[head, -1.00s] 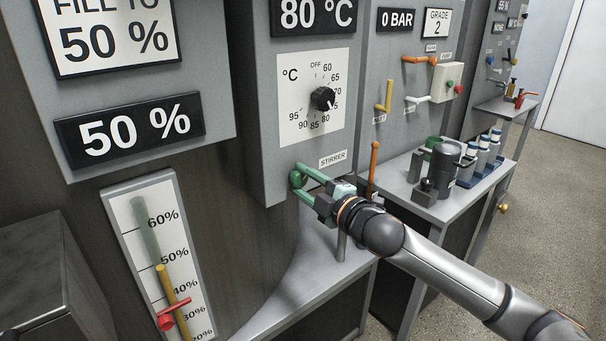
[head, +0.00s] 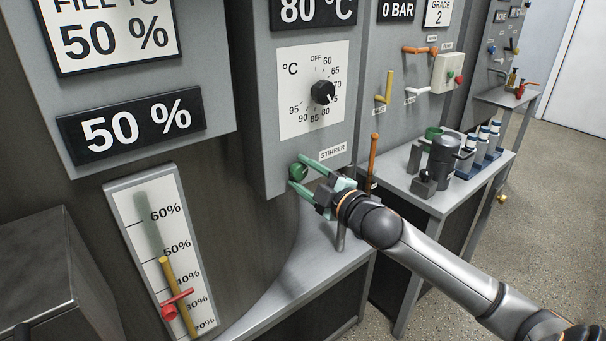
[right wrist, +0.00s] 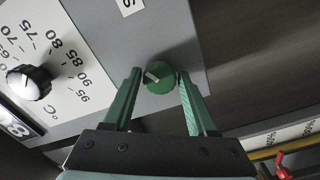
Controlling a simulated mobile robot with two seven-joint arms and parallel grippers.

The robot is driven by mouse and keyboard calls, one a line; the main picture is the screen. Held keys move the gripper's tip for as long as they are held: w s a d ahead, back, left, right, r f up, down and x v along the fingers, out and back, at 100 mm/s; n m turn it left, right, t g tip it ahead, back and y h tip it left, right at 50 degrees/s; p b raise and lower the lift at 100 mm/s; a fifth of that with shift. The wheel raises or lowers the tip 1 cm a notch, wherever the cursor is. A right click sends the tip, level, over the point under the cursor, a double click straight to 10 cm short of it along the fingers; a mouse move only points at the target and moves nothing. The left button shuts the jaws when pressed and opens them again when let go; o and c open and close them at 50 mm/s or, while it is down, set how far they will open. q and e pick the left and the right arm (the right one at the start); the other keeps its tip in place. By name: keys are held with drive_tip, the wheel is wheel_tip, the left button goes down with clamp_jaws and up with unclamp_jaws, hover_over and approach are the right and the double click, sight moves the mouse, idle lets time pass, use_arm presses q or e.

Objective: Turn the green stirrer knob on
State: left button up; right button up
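The green stirrer knob (head: 298,172) is on the lower part of the grey panel, left of the STIRRER label (head: 333,151). In the right wrist view the knob (right wrist: 160,79) is round, with a pale pointer mark towards its upper left. My right gripper (head: 297,172) has its green fingers on either side of the knob. In the right wrist view, the right gripper (right wrist: 160,76) shows a narrow gap between each fingertip and the knob, so it looks open around it. My left gripper is not in view.
A black temperature dial (head: 322,92) sits above the knob. An orange-topped lever (head: 373,155) stands close to the right of my gripper. A grey bench (head: 400,178) with a dark jug (head: 441,160) is further right. A gauge with a red handle (head: 178,299) is at lower left.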

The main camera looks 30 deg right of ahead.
drive_tip(key=shift+o, duration=1.4)
drive_tip(key=shift+s+f, duration=0.1)
drive_tip(key=shift+s, duration=0.3)
drive_tip(key=s+d, duration=0.1)
drive_tip(key=s, duration=1)
drive_tip(key=shift+s, duration=0.35)
